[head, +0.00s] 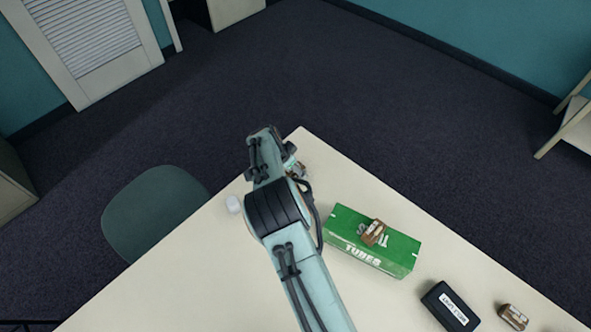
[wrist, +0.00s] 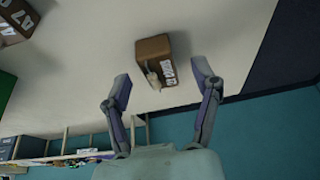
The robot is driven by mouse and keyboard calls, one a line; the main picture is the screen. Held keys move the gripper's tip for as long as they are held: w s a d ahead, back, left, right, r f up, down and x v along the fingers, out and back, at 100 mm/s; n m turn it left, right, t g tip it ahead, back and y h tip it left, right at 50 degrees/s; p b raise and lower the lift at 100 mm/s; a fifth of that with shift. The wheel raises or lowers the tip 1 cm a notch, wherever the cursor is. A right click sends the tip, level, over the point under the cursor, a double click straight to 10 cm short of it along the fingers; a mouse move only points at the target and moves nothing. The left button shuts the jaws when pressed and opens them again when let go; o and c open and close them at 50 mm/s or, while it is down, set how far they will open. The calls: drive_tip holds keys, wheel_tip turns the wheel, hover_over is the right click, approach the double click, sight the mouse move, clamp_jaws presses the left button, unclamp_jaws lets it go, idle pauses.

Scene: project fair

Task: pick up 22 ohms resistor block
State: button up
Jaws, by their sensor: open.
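A brown block (wrist: 151,50) with a white printed label lies on the pale table in the wrist view; its lettering is too blurred to read surely. My gripper (wrist: 162,82) is open, with one finger on either side of the block's near end and nothing held. I cannot tell whether a finger touches it. In the head view my arm hides most of the area under the gripper. Another brown block (head: 373,233) sits on a green box (head: 365,257), and a third brown block (head: 513,317) is at the lower right.
A black labelled case (head: 450,306) lies right of the green box. A green chair (head: 155,213) is beside the table. In the wrist view, a brown block marked 47 (wrist: 15,22) is upper left.

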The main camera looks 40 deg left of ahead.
drive_tip(key=shift+w+f, duration=0.2)
drive_tip(key=shift+f, duration=0.25)
clamp_jaws()
drive_tip(key=shift+r, duration=0.1)
